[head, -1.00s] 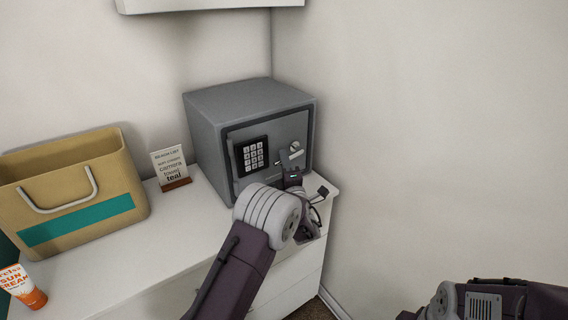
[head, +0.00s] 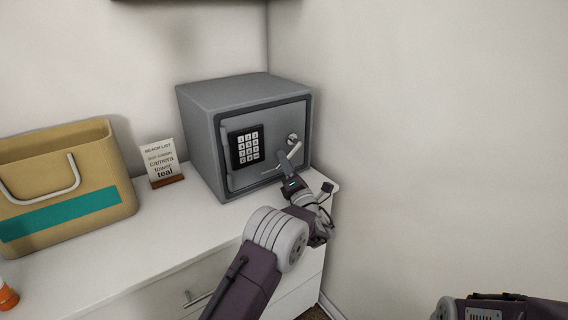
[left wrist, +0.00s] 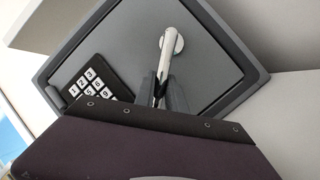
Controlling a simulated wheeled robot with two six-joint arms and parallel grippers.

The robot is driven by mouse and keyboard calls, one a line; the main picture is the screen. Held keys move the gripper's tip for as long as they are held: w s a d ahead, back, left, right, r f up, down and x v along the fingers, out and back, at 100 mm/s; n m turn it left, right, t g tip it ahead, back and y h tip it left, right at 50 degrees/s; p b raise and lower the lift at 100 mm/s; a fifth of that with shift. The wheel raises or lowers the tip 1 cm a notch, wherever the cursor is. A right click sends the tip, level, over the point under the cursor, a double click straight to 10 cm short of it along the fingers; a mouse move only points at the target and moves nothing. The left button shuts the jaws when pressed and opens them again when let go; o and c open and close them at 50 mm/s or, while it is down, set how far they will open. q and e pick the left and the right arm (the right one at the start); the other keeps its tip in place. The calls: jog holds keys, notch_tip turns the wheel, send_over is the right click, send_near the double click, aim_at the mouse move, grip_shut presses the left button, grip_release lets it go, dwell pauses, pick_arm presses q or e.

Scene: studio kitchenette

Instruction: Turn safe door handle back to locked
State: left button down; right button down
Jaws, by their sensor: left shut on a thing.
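The grey safe (head: 200,130) stands on a white dresser in the corner, its door shut, with a black keypad (head: 247,146) on the door's left part. The silver lever handle (left wrist: 167,52) runs down from its round pivot in the left wrist view, and it also shows in the head view (head: 296,150). My left gripper (left wrist: 160,92) is shut on the lower end of the handle; its fingers hide that end. In the head view the left gripper (head: 284,160) is at the door's lower right. My right gripper is not in view; only part of my right arm shows.
The white dresser top (head: 130,235) is clear in front of the safe. A small list sign (head: 160,158), a tan bag (head: 75,170) with a teal stripe and an orange tube (head: 7,297) stand to the left. A wall is close to the safe's right.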

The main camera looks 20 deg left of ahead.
pick_arm(q)
jog(key=shift+f, duration=0.1)
jog(key=c, duration=1.4)
grip_release()
jog(key=p+v, duration=0.1)
jog(key=v, duration=0.8)
